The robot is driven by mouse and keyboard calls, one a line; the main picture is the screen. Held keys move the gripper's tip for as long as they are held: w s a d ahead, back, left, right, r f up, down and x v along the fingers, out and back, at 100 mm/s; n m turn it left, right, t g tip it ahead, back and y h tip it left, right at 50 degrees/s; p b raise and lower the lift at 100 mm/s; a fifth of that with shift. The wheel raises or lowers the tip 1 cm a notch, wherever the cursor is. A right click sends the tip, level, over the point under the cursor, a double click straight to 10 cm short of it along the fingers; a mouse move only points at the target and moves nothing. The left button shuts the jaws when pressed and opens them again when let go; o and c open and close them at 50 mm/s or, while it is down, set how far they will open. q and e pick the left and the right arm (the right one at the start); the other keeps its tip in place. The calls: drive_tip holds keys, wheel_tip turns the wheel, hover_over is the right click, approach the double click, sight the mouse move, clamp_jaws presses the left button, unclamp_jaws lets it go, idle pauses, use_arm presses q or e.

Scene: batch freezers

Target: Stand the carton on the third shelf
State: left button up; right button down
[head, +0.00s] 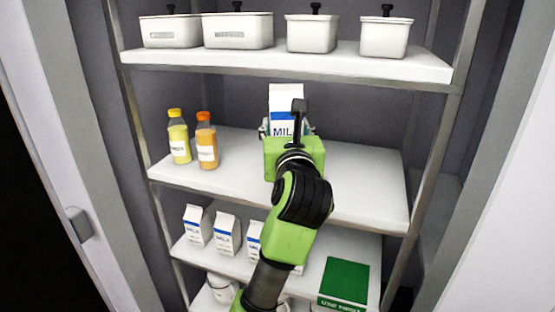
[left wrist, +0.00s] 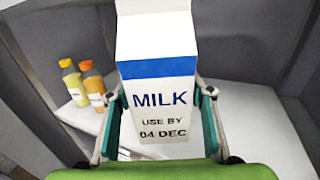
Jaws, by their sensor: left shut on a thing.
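A white milk carton (head: 286,97) with a blue band stands upright between the fingers of my left gripper (head: 287,129). In the left wrist view the carton (left wrist: 158,68) faces me and reads "MILK, USE BY 04 DEC", with a finger of my left gripper (left wrist: 160,100) on each side. The carton is over the shelf with the bottles (head: 360,178), toward its back. My gripper hides its base in the head view, and I cannot tell whether it touches the shelf. My right gripper is not in view.
A yellow bottle (head: 179,140) and an orange bottle (head: 206,143) stand left on this shelf; its right side is clear. White pots (head: 238,32) stand on the shelf above. Below are several milk cartons (head: 227,235) and a green box (head: 345,281). Metal posts (head: 432,150) frame the shelves.

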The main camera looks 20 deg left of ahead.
use_arm(q)
drive_tip(key=w+a+f+p, duration=0.1)
drive_tip(key=w+f+p, duration=0.1)
drive_tip(key=w+f, duration=0.1)
drive_tip(key=w+a+f+p, duration=0.2)
drive_tip(key=w+f, duration=0.2)
drive_tip(key=w+a+f+p, duration=0.1)
drive_tip(key=w+a+f, duration=0.1)
drive_tip(key=w+f, duration=0.2)
drive_tip(key=shift+w+f+p, duration=0.2)
drive_tip(key=shift+w+p, duration=0.1)
drive_tip(key=shift+p, duration=0.1)
drive_tip(key=shift+a+f, duration=0.1)
drive_tip(key=shift+f, duration=0.3)
drive_tip(key=shift+f, duration=0.1)
drive_tip(key=o, duration=1.5)
drive_tip(key=shift+f, duration=0.15)
drive_tip(key=shift+o, duration=1.2)
drive_tip(key=shift+s, duration=0.1)
